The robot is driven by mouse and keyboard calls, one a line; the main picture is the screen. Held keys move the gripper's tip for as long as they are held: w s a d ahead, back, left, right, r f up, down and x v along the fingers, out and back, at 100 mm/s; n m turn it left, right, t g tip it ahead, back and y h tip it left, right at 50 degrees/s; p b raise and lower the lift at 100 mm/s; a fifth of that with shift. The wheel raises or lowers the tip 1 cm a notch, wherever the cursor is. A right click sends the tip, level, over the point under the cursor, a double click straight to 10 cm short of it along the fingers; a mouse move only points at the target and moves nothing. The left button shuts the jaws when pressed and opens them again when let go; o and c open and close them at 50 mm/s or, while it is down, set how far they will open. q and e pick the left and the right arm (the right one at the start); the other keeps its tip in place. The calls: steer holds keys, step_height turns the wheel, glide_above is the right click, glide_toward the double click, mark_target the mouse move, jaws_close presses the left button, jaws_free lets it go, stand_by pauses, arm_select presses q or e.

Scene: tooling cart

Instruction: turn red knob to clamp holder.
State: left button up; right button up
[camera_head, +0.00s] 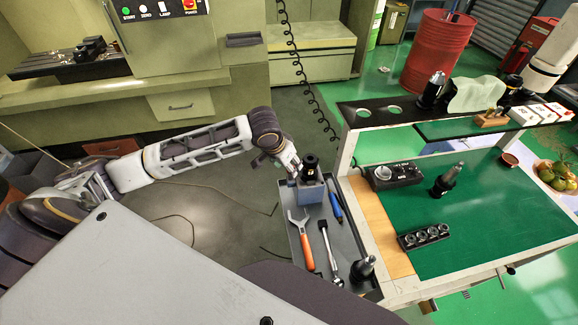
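My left gripper (291,166) reaches in from the left to a blue block (310,191) in the grey tray on the cart's left side. A black tool holder (310,168) stands upright in the block. The gripper's fingers are at the left side of the block and holder; whether they touch, and how far they are open, is too small to tell. No red knob can be made out on the block; the gripper may hide it. A white arm link (552,55), seemingly my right arm, enters at the upper right; its dark end (514,84) is unclear.
The grey tray (348,245) also holds an orange-handled wrench (302,240), a ratchet (329,252), a blue pen-like tool (336,206) and another black holder (363,268). The green cart top (480,215) is right of it. A machine panel with a red power switch (190,4) stands behind.

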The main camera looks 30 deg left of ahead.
arm_select(q)
steer(key=v, duration=0.9)
steer(key=shift+r, duration=0.25)
steer(key=shift+f, duration=0.1)
